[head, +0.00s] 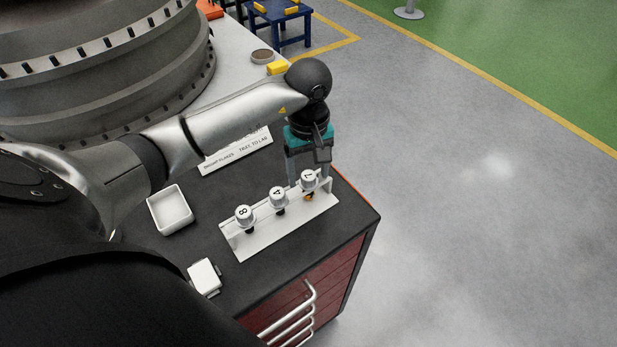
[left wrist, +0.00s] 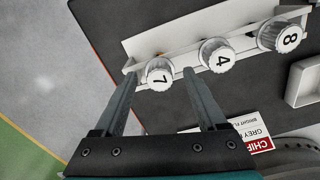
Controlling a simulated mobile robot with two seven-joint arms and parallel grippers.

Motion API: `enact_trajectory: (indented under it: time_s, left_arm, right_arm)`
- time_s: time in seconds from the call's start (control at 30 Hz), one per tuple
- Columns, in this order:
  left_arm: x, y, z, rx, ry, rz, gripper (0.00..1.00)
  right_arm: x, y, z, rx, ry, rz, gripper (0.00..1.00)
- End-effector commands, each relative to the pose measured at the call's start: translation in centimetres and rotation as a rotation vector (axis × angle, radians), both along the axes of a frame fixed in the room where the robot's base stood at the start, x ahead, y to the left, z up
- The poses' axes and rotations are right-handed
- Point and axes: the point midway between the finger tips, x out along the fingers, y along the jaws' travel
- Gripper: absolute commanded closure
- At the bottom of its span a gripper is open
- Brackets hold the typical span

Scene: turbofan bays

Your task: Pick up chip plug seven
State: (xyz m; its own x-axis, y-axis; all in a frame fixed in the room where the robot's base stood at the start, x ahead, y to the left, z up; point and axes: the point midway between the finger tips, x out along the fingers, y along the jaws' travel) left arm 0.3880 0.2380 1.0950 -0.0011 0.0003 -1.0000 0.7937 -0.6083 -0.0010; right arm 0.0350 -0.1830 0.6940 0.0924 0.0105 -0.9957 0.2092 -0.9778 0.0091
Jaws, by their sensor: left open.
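Chip plug seven (head: 309,179), a white round cap marked 7, sits at the right end of a white rack (head: 287,229) on the dark cart top. It also shows in the left wrist view (left wrist: 159,74), at the rack's left end there. My left gripper (head: 308,180) is open at this plug. In the left wrist view its two fingers (left wrist: 158,80) lie on either side of the plug, with gaps to it. Whether either finger touches the plug I cannot tell. My right gripper is not in view.
Plugs 4 (head: 278,195) and 8 (head: 244,215) stand in the same rack. A white tray (head: 170,210) and a small white box (head: 204,277) lie to the left. A label card (head: 236,151) lies behind. The cart edge is close to the right of the rack.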

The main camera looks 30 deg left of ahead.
Motion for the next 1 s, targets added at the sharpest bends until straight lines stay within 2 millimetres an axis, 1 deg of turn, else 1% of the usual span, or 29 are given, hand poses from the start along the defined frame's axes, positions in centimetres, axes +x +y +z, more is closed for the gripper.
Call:
enact_trajectory:
  time_s: [0.23,0.87,0.9,1.0]
  left_arm:
    - [0.04,0.02,-0.13,0.000,-0.001,0.000,0.27]
    - [0.04,0.03,-0.09,0.000,-0.001,0.000,0.98]
    - [0.04,0.03,-0.09,0.000,-0.001,0.000,1.00]
    - [0.04,0.03,-0.09,0.000,-0.001,0.000,1.00]
  right_arm:
    - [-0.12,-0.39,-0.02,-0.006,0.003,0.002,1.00]
    - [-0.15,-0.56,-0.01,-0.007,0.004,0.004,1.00]
    - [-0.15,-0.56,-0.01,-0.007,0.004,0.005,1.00]
    - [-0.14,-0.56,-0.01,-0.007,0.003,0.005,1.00]
